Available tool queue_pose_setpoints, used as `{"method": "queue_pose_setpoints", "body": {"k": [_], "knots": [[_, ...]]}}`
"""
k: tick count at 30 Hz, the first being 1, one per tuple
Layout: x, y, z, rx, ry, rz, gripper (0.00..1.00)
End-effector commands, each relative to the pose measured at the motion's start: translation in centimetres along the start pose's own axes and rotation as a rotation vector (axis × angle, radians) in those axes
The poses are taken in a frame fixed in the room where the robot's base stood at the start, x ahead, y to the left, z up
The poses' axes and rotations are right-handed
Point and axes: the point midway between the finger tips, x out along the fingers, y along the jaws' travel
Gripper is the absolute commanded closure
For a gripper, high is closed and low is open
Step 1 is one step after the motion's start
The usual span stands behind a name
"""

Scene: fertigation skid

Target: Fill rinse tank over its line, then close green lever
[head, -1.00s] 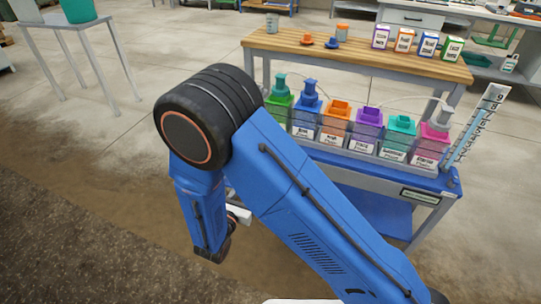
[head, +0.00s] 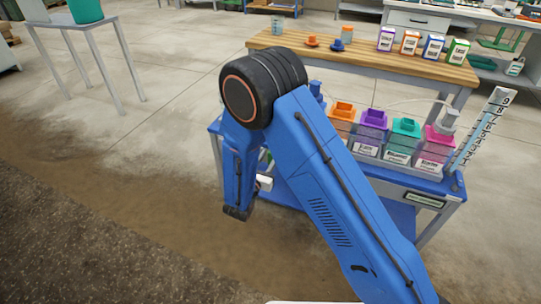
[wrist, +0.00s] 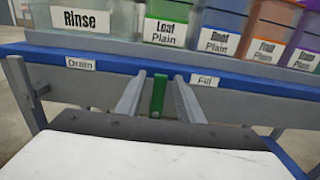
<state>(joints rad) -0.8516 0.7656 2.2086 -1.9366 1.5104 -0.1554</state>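The green lever (wrist: 159,97) stands upright on the skid's front, between the "Drain" label (wrist: 87,63) and the "Fill" label (wrist: 205,81) in the wrist view. My gripper (wrist: 159,78) is open, with one finger on each side of the lever and a gap visible on both sides. I cannot tell how far the fingertips reach past it. The clear rinse tank (wrist: 117,17), labelled "Rinse", is at the upper left of the wrist view. Its fill line and water level cannot be made out there. In the head view my arm hides the lever and the tank.
Plant bins, such as the purple one (head: 371,130), line the blue skid (head: 440,186). A numbered scale (head: 485,130) stands at its right end. Behind is a wooden bench (head: 390,62) with boxes and cups. A small table (head: 70,22) is at left. Floor in front is open.

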Motion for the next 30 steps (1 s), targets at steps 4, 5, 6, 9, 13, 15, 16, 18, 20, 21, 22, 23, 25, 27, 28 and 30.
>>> {"method": "queue_pose_setpoints", "body": {"k": [4,5,6,9,13,15,16,18,20,21,22,23,25,27,28,30], "knots": [[1.3,0.0,0.0,0.0,0.0,0.0,0.66],[1.4,0.0,0.0,-0.001,0.0,0.0,0.66],[1.6,0.0,0.0,-0.001,0.0,0.0,0.66],[1.8,0.0,0.0,-0.001,0.0,0.0,0.66],[1.8,0.0,0.0,-0.001,0.0,0.0,0.66],[1.8,0.0,0.0,-0.001,0.0,0.0,0.66],[1.8,0.0,0.0,-0.001,0.0,0.0,0.68],[1.8,0.0,0.0,-0.001,0.0,0.0,0.85],[1.8,0.0,0.0,-0.001,0.0,0.0,0.99],[1.8,0.0,0.0,-0.001,0.0,0.0,1.0],[1.8,0.0,0.0,-0.001,0.0,0.0,1.0],[1.8,0.0,0.0,-0.001,0.0,0.0,1.0],[1.8,0.0,0.0,0.0,0.0,0.0,1.0],[1.7,0.1,0.0,0.003,0.0,0.0,1.0],[1.7,0.1,0.0,0.007,0.0,0.001,1.0],[1.6,0.3,0.0,0.019,0.0,0.001,1.0]]}}
